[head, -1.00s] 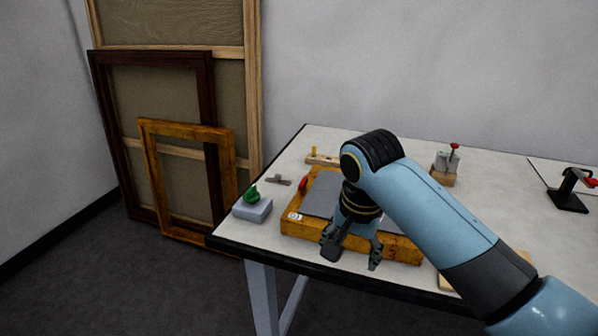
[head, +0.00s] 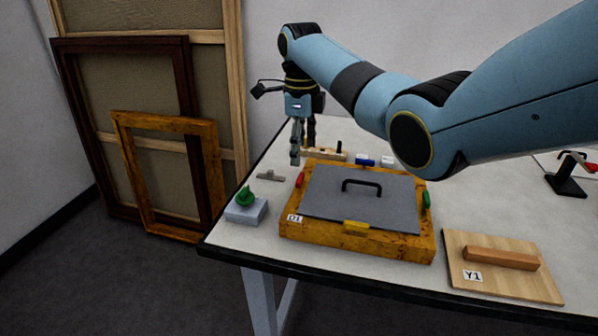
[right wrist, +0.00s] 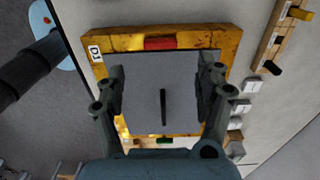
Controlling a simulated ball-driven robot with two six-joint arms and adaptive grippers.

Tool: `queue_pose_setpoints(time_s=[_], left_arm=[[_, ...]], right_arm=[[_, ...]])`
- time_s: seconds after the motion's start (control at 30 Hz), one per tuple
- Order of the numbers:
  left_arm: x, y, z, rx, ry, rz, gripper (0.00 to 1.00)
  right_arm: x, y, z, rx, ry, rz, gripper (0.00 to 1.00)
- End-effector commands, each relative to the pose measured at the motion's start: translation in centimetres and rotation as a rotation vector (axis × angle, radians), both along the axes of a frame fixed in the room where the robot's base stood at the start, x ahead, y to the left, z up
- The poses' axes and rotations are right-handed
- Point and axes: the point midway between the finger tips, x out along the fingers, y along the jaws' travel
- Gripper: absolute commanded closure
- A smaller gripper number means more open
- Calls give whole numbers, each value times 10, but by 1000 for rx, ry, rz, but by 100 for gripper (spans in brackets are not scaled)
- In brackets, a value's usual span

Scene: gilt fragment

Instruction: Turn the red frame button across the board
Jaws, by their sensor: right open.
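A gilt frame (head: 385,245) lies flat on the table, holding a grey board (head: 335,205) with a black handle (head: 361,185). The red button (head: 299,180) sits on the frame's left side, lying along the rim. It also shows at the top of the right wrist view (right wrist: 160,43), beside the board's edge. A green button (head: 426,199) is on the right side and a yellow button (head: 356,227) at the front. My right gripper (head: 303,148) points down, open and empty, above the red-button side. My left gripper is not in view.
A green object on a grey block (head: 246,211) stands left of the frame. A grey metal piece (head: 270,176) lies behind it. A wooden rack (head: 322,154) stands behind the frame. A wooden board with a bar (head: 500,263) lies at right. Large frames (head: 160,180) lean on the wall.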

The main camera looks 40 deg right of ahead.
Motion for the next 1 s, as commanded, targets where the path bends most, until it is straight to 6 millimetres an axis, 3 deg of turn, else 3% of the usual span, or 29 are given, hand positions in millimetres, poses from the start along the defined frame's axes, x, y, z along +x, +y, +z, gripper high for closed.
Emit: queue_pose_setpoints(time_s=[0.1, 0.3, 0.5, 0.73, 1.0], left_arm=[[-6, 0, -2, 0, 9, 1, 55], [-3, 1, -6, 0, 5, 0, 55], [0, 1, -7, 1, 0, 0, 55], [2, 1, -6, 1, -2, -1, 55], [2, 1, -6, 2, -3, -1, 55]], right_arm=[[-1, 1, -26, 0, 4, 1, 29], [0, 1, -59, 1, 1, 2, 29], [0, 1, -72, 0, -1, 3, 29], [0, 1, -72, -1, -2, 3, 29], [0, 1, -72, -1, -2, 3, 62]])
